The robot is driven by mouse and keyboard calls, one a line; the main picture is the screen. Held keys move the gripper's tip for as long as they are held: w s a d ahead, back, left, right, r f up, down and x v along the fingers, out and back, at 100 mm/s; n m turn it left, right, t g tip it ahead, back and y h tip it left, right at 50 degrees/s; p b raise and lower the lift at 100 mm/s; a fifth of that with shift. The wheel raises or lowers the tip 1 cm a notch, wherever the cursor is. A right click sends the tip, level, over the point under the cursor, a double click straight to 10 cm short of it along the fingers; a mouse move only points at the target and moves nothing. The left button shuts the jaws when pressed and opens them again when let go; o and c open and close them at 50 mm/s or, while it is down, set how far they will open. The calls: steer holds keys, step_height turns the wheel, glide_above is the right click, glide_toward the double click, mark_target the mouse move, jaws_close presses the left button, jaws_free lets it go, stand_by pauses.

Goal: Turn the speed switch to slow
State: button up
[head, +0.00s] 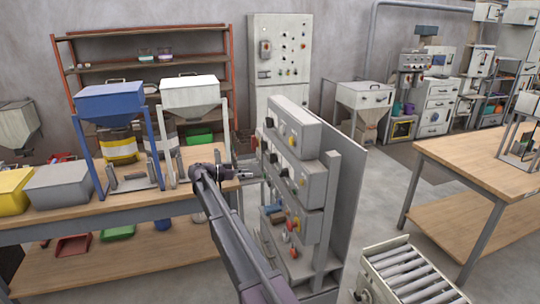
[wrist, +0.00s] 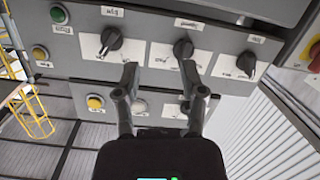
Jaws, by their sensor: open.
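A grey control panel (head: 300,180) stands upright in the head view, with my gripper (head: 247,174) close to its left-facing front. In the wrist view, a row of black rotary switches spans the panel: a left one (wrist: 110,41), a middle one (wrist: 183,48) and a right one (wrist: 246,64). My gripper (wrist: 160,72) is open and empty. Its right fingertip is just below the middle switch; its left fingertip lies between the left and middle switches.
A red button on a yellow plate (wrist: 314,58) is at the far right. A workbench (head: 130,205) with hoppers stands left; a roller conveyor (head: 410,275) stands right.

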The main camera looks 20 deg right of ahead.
mark_target(273, 158)
steer(key=w+a+r+m+h, duration=0.2)
steer(key=w+r, duration=0.2)
steer(key=w, duration=0.1)
steer(key=shift+a, duration=0.15)
steer(key=shift+f, duration=0.1)
steer(key=shift+d, duration=6.9)
jaws_close()
